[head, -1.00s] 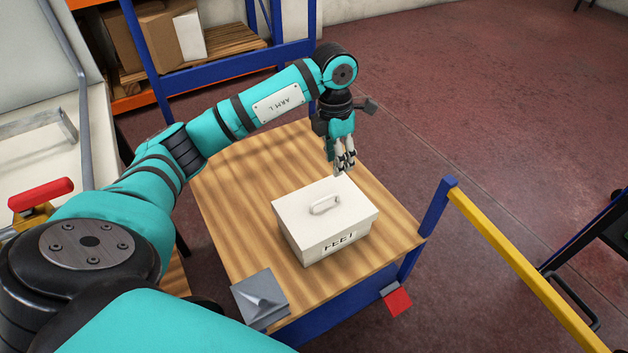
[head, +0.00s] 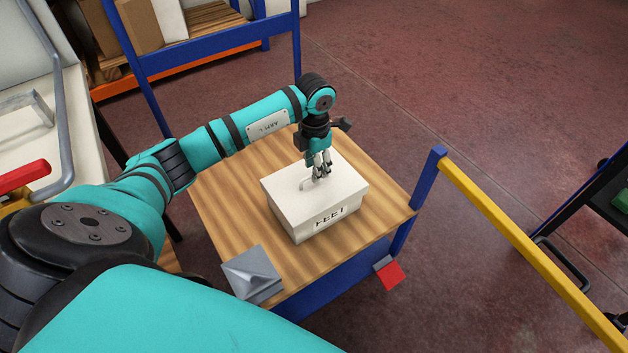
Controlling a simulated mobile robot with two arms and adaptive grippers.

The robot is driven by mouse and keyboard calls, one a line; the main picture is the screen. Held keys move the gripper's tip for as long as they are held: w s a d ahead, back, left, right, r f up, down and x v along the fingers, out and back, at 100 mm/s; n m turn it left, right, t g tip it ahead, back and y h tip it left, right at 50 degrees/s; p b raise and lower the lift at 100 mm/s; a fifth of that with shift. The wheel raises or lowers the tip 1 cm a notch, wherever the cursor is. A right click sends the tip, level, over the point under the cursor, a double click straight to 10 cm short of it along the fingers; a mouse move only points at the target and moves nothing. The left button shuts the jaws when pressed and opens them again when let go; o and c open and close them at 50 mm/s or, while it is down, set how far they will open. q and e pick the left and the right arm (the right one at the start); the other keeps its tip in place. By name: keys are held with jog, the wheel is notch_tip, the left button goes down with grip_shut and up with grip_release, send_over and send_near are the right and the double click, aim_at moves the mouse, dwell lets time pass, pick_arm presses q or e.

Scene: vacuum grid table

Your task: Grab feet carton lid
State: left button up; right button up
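The white FEET carton (head: 335,218) stands upright on the wooden cart top. Its white lid (head: 283,187) is seated on it, with a small loop handle (head: 306,184) on top. My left gripper (head: 321,179) points down over the lid, with its fingertips at the right end of the handle. The fingers partly hide the handle. I cannot tell whether they touch it or are closed on it. My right gripper is not in view.
The wooden cart top (head: 225,205) is mostly bare around the carton. A yellow rail (head: 520,245) with a blue post borders the right side. A blue rack stands behind.

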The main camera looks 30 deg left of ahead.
pick_arm(q)
notch_tip(320, 180, down, 4)
jog(key=shift+a+r, duration=0.1)
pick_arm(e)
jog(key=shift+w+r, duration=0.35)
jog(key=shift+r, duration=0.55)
pick_arm(q)
grip_shut()
